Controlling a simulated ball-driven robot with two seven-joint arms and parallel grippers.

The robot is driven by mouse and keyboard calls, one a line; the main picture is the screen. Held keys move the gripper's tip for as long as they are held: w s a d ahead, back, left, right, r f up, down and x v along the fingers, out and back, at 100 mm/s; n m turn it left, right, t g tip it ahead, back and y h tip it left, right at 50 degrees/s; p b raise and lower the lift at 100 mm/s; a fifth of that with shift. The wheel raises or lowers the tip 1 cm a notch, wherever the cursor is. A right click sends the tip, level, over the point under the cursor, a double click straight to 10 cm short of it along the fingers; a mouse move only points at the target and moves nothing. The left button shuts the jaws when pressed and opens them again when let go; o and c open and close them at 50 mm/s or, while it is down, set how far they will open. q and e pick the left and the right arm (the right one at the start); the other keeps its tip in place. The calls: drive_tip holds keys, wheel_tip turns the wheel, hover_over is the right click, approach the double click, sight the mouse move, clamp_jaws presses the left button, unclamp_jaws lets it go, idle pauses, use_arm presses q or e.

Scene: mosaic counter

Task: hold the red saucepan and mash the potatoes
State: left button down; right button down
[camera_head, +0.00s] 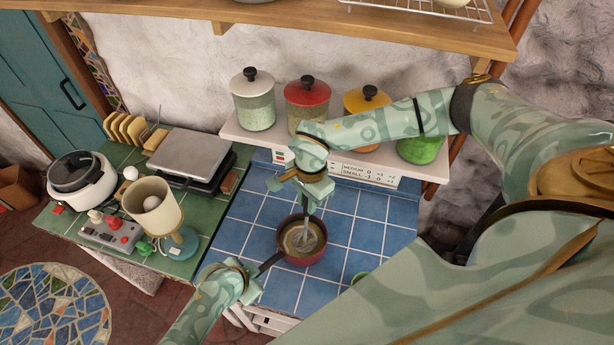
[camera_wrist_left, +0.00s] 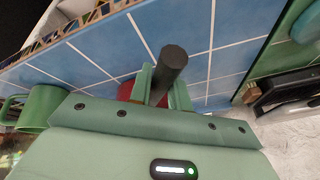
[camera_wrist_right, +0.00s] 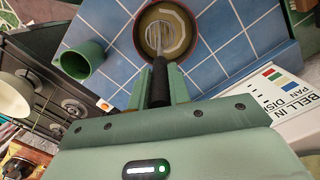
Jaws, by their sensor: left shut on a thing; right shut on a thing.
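The red saucepan (camera_head: 322,252) stands on the blue tiled counter, its dark handle (camera_head: 271,262) pointing toward the lower left. My left gripper (camera_head: 256,270) is shut on this handle, which also shows between its fingers in the left wrist view (camera_wrist_left: 172,62). My right gripper (camera_head: 309,200) is shut on the dark handle of a masher (camera_wrist_right: 160,80), above the pan. The masher's metal head (camera_wrist_right: 165,38) is inside the pan's outline; its exact depth is unclear. Pale yellowish contents, apparently potato, show in the pan (camera_wrist_right: 182,40); separate pieces cannot be made out.
A green mug (camera_wrist_right: 82,60) stands near the pan. Lidded jars (camera_head: 253,108) line a raised shelf behind. Blue tiles left of the pan are clear.

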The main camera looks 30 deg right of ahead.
drive_tip(key=shift+f, duration=1.65)
drive_tip(key=shift+r, duration=2.25)
drive_tip(key=shift+r, duration=4.15)
use_arm(q)
drive_tip(key=c, duration=1.2)
unclamp_jaws()
drive_tip(key=shift+c, duration=0.2)
drive_tip(key=shift+r, duration=0.1)
drive_tip(key=v, duration=1.1)
drive_tip(key=shift+a+r, duration=0.2)
drive_tip(key=shift+r, duration=0.15)
